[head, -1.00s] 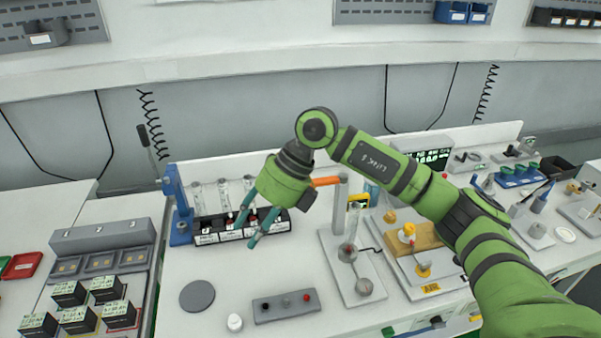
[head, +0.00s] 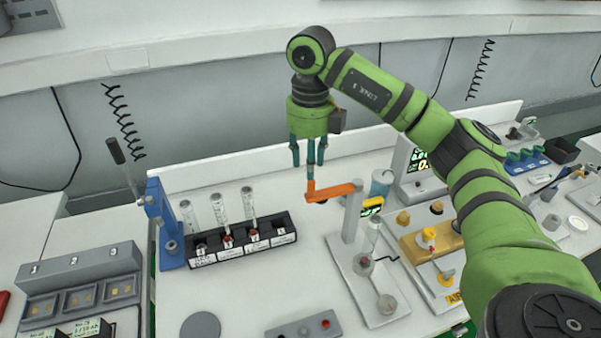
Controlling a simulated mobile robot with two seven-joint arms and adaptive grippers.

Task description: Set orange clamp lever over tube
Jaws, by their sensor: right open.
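The orange clamp lever (head: 335,192) sits at the top of a grey post (head: 352,217) and points left, with a short upright handle at its free end. The post stands on a pale base plate (head: 350,270). A clear upright tube (head: 373,238) stands on the same plate, right of the post; the lever points away from it. My right gripper (head: 308,160) points down with its teal fingers apart and empty, just above the lever's handle. I cannot tell whether a finger touches the handle. My left gripper is not in view.
A black rack (head: 245,242) with several clear tubes stands left of the lever, beside a blue stand (head: 168,225). A wooden block with yellow fittings (head: 428,240) and a monitor (head: 418,160) stand to the right.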

